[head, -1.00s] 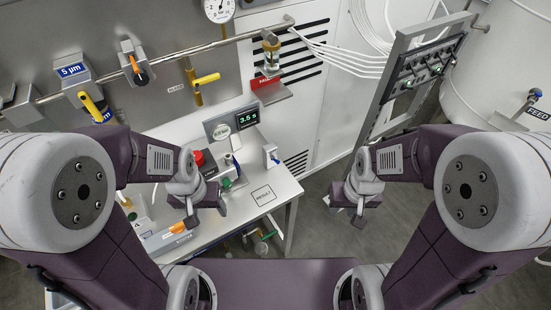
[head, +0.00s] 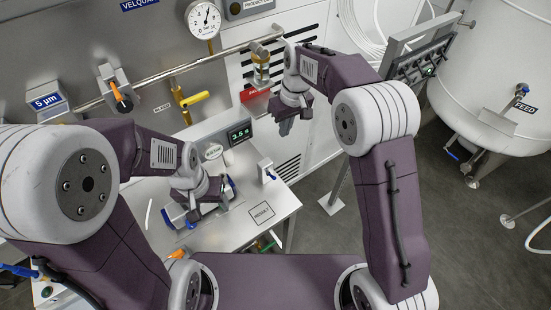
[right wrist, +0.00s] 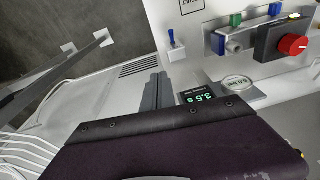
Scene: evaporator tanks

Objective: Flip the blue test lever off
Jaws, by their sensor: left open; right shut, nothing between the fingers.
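A small white box (head: 263,166) with a blue lever (head: 272,177) stands near the right edge of the steel bench. The lever's blue end points toward me. The box (right wrist: 176,51) and its blue lever (right wrist: 171,36) also show in the right wrist view, clear of the fingers. My right gripper (head: 284,126) is shut and empty, above and behind the box in the head view. Its closed fingers (right wrist: 156,94) show in the right wrist view, apart from the lever. My left gripper (head: 207,209) is open over the left part of the bench and partly hides what lies there.
A 3.5 s display (head: 240,132) stands at the bench's back. In the right wrist view, a red knob (right wrist: 292,45) and a grey block (right wrist: 238,38) with green and blue parts sit near the lever. A pipe (head: 180,71) with valves runs behind. A RESULT plate (head: 262,212) lies flat in front.

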